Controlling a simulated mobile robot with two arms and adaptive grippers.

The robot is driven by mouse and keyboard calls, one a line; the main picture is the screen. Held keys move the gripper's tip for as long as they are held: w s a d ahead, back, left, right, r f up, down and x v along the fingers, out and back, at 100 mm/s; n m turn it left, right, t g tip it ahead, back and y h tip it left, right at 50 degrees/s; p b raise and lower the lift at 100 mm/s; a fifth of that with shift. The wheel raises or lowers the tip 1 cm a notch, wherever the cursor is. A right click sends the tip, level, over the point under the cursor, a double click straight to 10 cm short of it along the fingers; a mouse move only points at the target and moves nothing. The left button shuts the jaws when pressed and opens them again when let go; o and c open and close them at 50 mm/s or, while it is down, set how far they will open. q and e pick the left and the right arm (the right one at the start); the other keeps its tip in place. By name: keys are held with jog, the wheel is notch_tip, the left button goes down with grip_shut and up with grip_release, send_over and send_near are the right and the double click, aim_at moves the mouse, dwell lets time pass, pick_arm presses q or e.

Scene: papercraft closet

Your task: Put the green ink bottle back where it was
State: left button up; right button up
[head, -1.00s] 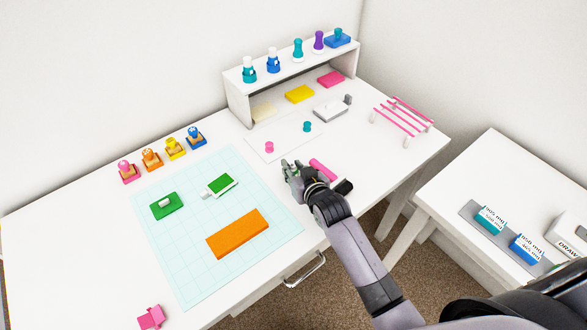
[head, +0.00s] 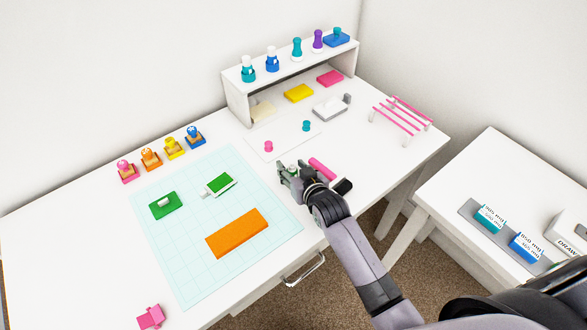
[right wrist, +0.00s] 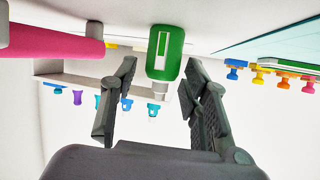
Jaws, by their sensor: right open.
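The green ink bottle (right wrist: 165,55) has a white label and a white cap. In the right wrist view, which looks upside down, it stands upright on the table between the spread fingers of my right gripper (right wrist: 160,105). A gap shows on its left side; I cannot tell whether the right finger touches it. In the head view my right gripper (head: 287,173) is low over the desk, right of the cutting mat (head: 180,250), and mostly hides the bottle. My left gripper is not in view.
A pink roller (head: 322,168) with a black end lies close right of my gripper. A white sheet (head: 285,140) with pink and teal pieces lies behind it. The mat holds green items and an orange block (head: 237,233). A shelf (head: 238,100) with bottles stands at the back.

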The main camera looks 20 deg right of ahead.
jog(key=shift+r, duration=0.25)
jog(key=v, duration=1.2)
jog(key=s+d+f+n+g+h, duration=0.1)
jog(key=s+f+g, duration=0.3)
jog(key=s, duration=0.7)
jog(key=s+d+f+n+g, duration=0.1)
jog(key=s+g, duration=0.5)
jog(key=s, duration=0.4)
notch_tip(320, 180, down, 25)
jog(key=s+g, duration=0.1)
jog(key=s+d+f+g, duration=0.1)
jog(key=s+d+f, duration=0.2)
jog(key=s+f, duration=1.4)
jog(key=shift+s+f, duration=0.3)
jog(key=shift+s, duration=0.1)
